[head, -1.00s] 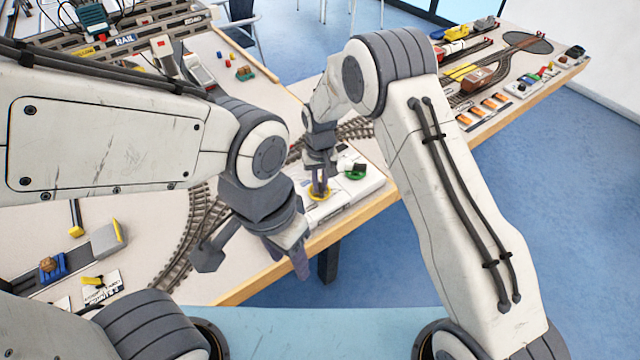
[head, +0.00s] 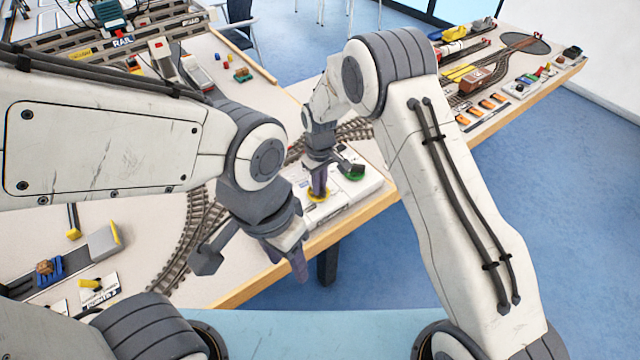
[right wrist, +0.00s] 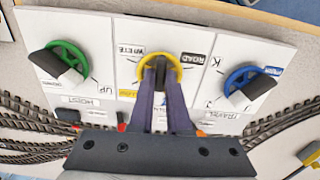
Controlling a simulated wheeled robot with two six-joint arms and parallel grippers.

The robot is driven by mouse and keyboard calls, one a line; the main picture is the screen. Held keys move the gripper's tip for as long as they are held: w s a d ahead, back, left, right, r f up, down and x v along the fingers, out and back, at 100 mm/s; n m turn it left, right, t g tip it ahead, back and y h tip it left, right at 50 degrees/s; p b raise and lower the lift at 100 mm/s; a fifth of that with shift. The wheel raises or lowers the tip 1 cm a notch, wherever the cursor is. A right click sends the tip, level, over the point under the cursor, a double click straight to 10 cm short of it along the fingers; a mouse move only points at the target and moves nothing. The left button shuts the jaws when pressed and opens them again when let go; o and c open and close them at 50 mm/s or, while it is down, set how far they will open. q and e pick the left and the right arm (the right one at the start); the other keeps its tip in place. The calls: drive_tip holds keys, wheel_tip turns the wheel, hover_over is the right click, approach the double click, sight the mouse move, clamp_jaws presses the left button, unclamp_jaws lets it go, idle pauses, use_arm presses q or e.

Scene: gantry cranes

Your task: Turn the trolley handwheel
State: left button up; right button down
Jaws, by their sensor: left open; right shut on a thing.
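The yellow handwheel (right wrist: 175,76) is the middle of three wheels on white control panels in the right wrist view. It also shows as a yellow ring (head: 318,197) in the head view. My right gripper (right wrist: 160,78) is shut on the yellow handwheel, its two purple fingers reaching over the hub area. The exact contact is partly hidden by the fingers. In the head view my right gripper (head: 318,188) points down at the panel. My left gripper (head: 291,264) is open and empty, hanging near the table's front edge, apart from the panel.
A green handwheel (right wrist: 72,58) with a HOIST label stands to the left, and a blue handwheel (right wrist: 240,76) to the right. Track (head: 190,232) curves across the table. A teal block (head: 110,13) sits on the grey gantry beam (head: 150,27) at the back left.

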drive_tip(key=shift+w+r, duration=0.1)
drive_tip(key=shift+w, duration=0.05)
drive_tip(key=c, duration=0.9)
unclamp_jaws()
wheel_tip(320, 180, up, 10)
drive_tip(key=shift+r+b, duration=0.2)
drive_tip(key=shift+b, duration=0.55)
